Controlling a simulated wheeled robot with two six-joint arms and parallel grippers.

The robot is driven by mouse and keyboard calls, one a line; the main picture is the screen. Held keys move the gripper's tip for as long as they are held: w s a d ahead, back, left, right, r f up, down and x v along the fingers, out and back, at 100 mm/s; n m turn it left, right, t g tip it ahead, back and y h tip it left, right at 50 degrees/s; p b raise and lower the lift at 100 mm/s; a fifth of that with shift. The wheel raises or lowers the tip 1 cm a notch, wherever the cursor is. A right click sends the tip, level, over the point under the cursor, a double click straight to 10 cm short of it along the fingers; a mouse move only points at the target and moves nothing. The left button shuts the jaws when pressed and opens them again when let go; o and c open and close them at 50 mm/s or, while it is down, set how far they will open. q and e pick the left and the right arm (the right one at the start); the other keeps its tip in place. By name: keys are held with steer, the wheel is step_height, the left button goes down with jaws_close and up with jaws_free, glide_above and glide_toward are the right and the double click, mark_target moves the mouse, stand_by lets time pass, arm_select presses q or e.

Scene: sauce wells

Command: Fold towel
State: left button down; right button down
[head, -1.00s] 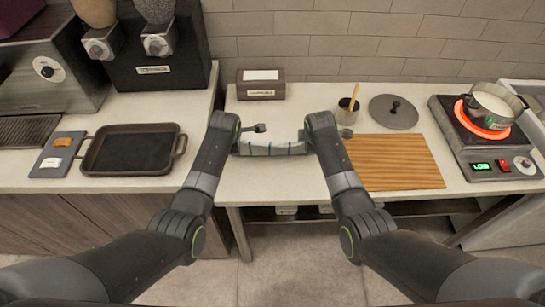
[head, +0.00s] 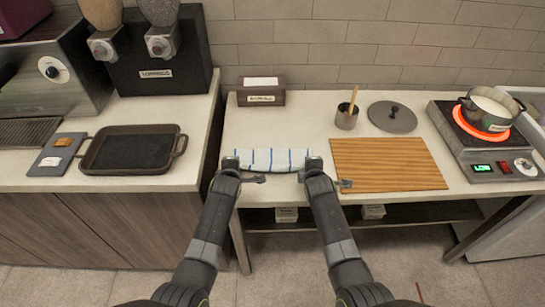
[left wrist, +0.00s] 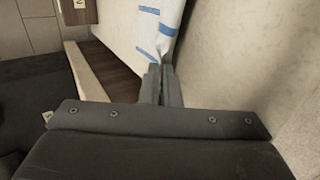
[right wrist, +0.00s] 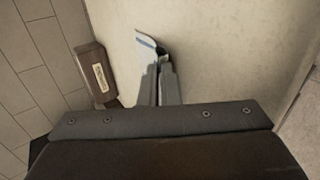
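The white towel with blue stripes (head: 268,160) is a narrow band near the front edge of the middle counter. My left gripper (head: 230,166) is at its left end, and my right gripper (head: 314,168) is at its right end. In the left wrist view the left fingers (left wrist: 163,68) are closed together on a pinched edge of the striped towel (left wrist: 160,22). In the right wrist view the right fingers (right wrist: 159,68) are closed on a small towel corner (right wrist: 146,42). The towel's underside and layers are hidden.
A wooden board (head: 388,164) lies just right of my right gripper. A metal cup (head: 347,117), a round lid (head: 392,116) and a dark box (head: 261,94) stand behind. A glowing hotplate with a pot (head: 490,107) is at right. A black tray (head: 132,150) is on the left counter.

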arm_select(q)
steer(key=c, duration=1.3)
jaws_free()
arm_select(e)
steer(key=c, duration=1.3)
jaws_free()
